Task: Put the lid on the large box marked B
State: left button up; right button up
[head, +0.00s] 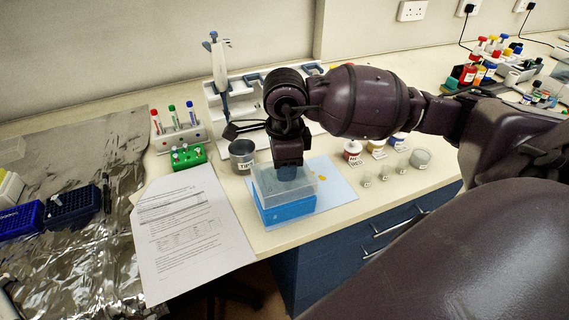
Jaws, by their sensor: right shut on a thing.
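A blue box (288,214) stands on a pale blue mat (336,190) near the front edge of the bench. A clear, see-through lid (307,187) is at the top of the box. I cannot tell whether it is fully seated or slightly above the rim. My right gripper (287,174) points down and is shut on the lid; its fingertips are partly hidden behind the lid. No letter B can be read on the box from here. My left gripper is not in view.
A metal cup marked TIPS (242,155), a green tube rack (188,157) and a pipette stand (215,108) are behind and left. Small jars and vials (402,160) stand right of the mat. A printed sheet (185,225) lies left, beside foil (75,255) with blue racks (72,203).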

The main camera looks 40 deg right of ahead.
jog(key=o, duration=1)
jog(key=shift+o, duration=0.2)
jog(key=shift+r, duration=0.1)
notch_tip(320, 180, up, 11)
jog(key=shift+f, duration=0.2)
